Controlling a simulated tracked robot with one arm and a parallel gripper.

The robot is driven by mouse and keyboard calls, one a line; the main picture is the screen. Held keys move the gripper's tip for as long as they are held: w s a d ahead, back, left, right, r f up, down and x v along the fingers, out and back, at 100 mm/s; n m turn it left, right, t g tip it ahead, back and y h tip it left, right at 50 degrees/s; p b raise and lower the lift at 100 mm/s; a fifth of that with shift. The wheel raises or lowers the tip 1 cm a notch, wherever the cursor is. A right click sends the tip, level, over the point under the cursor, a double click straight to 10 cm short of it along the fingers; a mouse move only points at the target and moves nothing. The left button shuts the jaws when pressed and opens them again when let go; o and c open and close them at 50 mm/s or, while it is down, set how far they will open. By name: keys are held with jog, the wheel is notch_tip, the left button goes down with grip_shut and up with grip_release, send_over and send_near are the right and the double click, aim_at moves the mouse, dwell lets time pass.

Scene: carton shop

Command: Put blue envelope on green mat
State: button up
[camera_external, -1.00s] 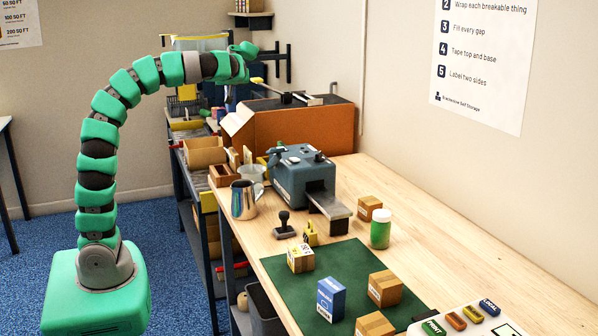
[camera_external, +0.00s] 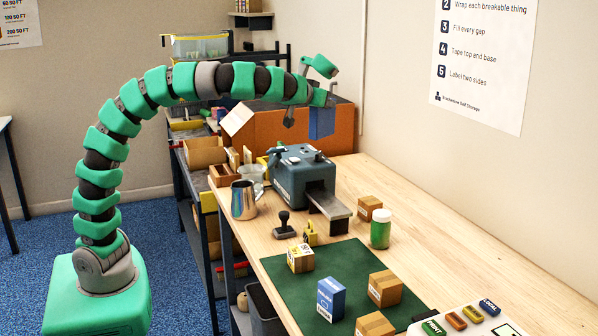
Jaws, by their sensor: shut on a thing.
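The blue envelope (camera_external: 322,123) hangs upright from my gripper (camera_external: 322,106), in front of the brown carton at the back of the bench. My gripper is shut on its upper part; the fingertips are small and partly hidden. The green mat (camera_external: 345,257) lies flat on the bench in the foreground, well in front of and below the envelope. A blue-and-white box (camera_external: 331,299), a yellow-and-white labelled box (camera_external: 301,258) and brown boxes (camera_external: 385,288) stand on the mat, with bare green between them.
Between the envelope and the mat stand a blue-grey tape machine (camera_external: 303,176), a metal jug (camera_external: 243,199) and a black stamp (camera_external: 285,225). A green jar (camera_external: 380,229) and a small carton (camera_external: 369,208) stand beyond the mat. The brown carton (camera_external: 270,130) has an open flap.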

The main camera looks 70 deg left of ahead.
jog(key=s+d+m+t+h, duration=0.1)
jog(key=s+d+m+h, duration=0.2)
jog(key=d, duration=1.1)
jog(key=s+d+m+t+h, duration=0.1)
jog(key=d+m+h, duration=0.25)
jog(key=d, duration=1.05)
notch_tip(320, 180, down, 27)
jog(key=b, duration=0.6)
jog(key=shift+w+h, duration=0.2)
jog(key=shift+h, duration=0.15)
jog(key=shift+f, duration=0.25)
jog(key=o, duration=1)
jog(key=shift+o, duration=0.2)
